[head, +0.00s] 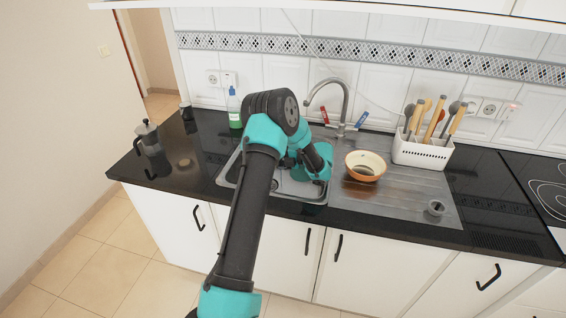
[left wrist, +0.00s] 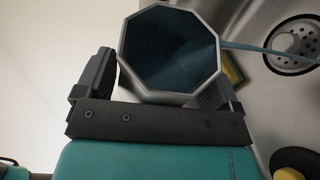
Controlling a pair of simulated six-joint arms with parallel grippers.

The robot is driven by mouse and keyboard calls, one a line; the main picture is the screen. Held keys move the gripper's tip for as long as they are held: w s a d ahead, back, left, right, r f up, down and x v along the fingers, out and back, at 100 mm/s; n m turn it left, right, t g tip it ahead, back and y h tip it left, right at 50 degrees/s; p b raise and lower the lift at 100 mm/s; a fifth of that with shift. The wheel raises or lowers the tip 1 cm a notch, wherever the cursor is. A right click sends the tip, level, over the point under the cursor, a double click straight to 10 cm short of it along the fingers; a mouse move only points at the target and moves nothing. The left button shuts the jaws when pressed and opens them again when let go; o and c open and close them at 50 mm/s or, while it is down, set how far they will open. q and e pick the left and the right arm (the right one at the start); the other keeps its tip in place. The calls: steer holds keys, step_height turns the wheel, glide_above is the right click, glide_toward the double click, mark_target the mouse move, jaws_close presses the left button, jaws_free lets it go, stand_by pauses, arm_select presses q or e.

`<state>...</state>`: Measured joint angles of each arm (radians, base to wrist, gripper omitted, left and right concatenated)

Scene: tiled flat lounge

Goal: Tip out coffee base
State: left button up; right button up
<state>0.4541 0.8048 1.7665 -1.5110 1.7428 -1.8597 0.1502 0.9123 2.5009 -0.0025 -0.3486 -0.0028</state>
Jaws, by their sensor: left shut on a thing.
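In the left wrist view my left gripper (left wrist: 168,92) is shut on the coffee base (left wrist: 146,91), a grey metal octagonal pot. Its open mouth faces the camera and its inside looks dark blue, with no clear contents. A sink drain (left wrist: 292,44) lies to the right of the base. A thin blue strip runs from beside its rim towards the drain; I cannot tell what it is. In the head view my left arm reaches over the sink (head: 230,173), and the arm hides the gripper and base. My right gripper is not in view.
A grey pot with a dark handle (head: 149,137) stands on the left counter. A bowl (head: 366,166) and small metal part (head: 435,208) are on the drainboard. The tap (head: 344,100), soap bottle (head: 234,107) and utensil holder (head: 422,152) stand behind. A yellow-green sponge (left wrist: 233,68) lies beside the base.

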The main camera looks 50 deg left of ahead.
arm_select(q)
steer(key=shift+w+a+r+m+g+y, duration=0.15)
steer(key=shift+w+r+m+g, duration=0.15)
steer(key=shift+m, duration=0.45)
steer(key=shift+w+r+m+g+y, duration=0.2)
steer(key=shift+r+m+g, duration=0.15)
steer(key=shift+m, duration=0.4)
stand_by(1.3)
steer(key=shift+s+d+f+n+t, duration=0.1)
steer(key=shift+d+f+n+t, duration=0.2)
steer(key=shift+n, duration=0.3)
steer(key=shift+s+a+f+n+t, duration=0.1)
steer(key=shift+s+f+n+t, duration=0.3)
steer(key=shift+n, duration=0.5)
steer(key=shift+s+f+n+t+h, duration=0.2)
steer(key=shift+s+n+t+h, duration=0.15)
steer(key=shift+n+h, duration=0.1)
steer(key=shift+s+f, duration=0.15)
steer(key=shift+s, duration=0.1)
steer(key=shift+s+n, duration=0.1)
steer(key=shift+n, duration=0.15)
